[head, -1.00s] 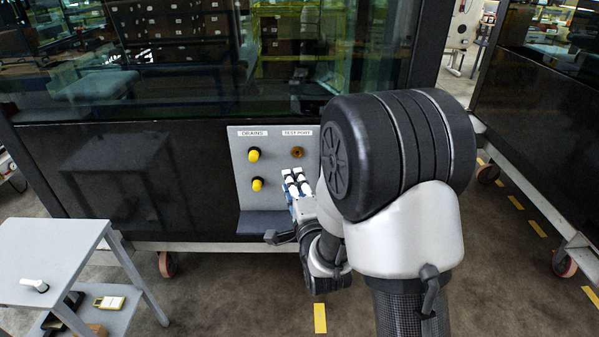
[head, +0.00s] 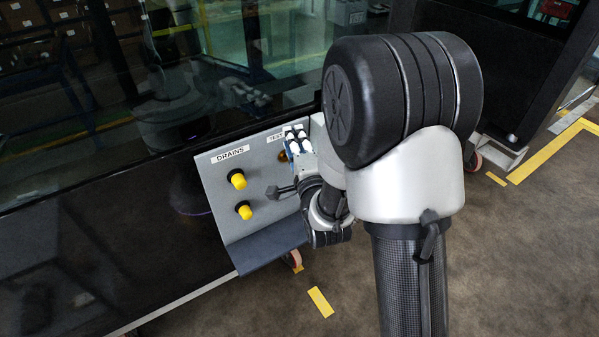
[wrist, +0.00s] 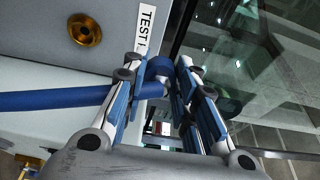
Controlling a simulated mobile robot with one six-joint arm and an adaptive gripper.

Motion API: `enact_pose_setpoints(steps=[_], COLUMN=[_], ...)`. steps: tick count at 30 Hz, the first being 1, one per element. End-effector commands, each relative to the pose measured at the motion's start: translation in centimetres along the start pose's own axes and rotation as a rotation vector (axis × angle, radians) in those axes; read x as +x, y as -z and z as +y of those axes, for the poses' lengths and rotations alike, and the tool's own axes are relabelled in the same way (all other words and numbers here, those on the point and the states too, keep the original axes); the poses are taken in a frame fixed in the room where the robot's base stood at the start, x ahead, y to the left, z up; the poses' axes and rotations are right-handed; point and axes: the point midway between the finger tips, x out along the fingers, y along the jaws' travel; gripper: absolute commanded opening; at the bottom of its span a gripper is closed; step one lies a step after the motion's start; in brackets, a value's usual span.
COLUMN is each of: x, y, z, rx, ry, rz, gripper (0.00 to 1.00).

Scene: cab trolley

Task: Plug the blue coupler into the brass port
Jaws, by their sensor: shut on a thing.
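The brass port (wrist: 84,30) is a round brass fitting on the grey panel. In the wrist view it is at upper left, with nothing in it. In the head view a bit of the port (head: 283,156) shows beside my gripper (head: 297,138), which covers the rest. My gripper (wrist: 163,72) is shut on the blue coupler (wrist: 158,68). A blue hose (wrist: 60,99) runs from it to the left, partly behind the left finger. In the wrist view, the coupler is to the right of and below the port, apart from it. The coupler's far end is not clear.
Two yellow drain knobs (head: 237,179) stick out of the panel (head: 262,214) left of my gripper. A grey shelf (head: 268,246) juts out below them. Dark glass (wrist: 245,45) lies right of the panel in the wrist view. The floor at right is open.

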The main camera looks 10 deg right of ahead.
Motion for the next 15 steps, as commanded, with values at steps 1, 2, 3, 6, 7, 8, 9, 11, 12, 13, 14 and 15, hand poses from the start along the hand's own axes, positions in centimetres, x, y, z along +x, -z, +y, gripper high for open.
enact_pose_setpoints(steps=[1,2,3,6,7,8,9,11,12,13,14,15], x=[0.0,0.0,0.0,0.0,0.0,0.0,0.0,0.1,0.1,0.2,0.2,0.3], y=[0.0,0.0,0.0,0.0,0.0,0.0,0.0,0.2,0.3,0.4,0.6,0.8], z=[-0.1,-0.1,-0.1,-0.1,-0.1,-0.1,0.0,0.2,0.6,1.0,1.4,2.2], rx=[0.0,0.0,0.0,0.0,0.0,0.0,0.0,0.0,0.0,0.0,0.0,0.001], ry=[0.001,0.001,0.001,0.001,0.001,0.001,0.001,-0.001,-0.002,-0.004,-0.005,-0.008], rz=[0.001,0.001,0.001,0.001,0.001,0.001,0.0,-0.004,-0.012,-0.022,-0.033,-0.053], gripper=[0.0,0.0,0.0,0.0,0.0,0.0,0.0,0.0,0.0,0.0,0.0,0.0])
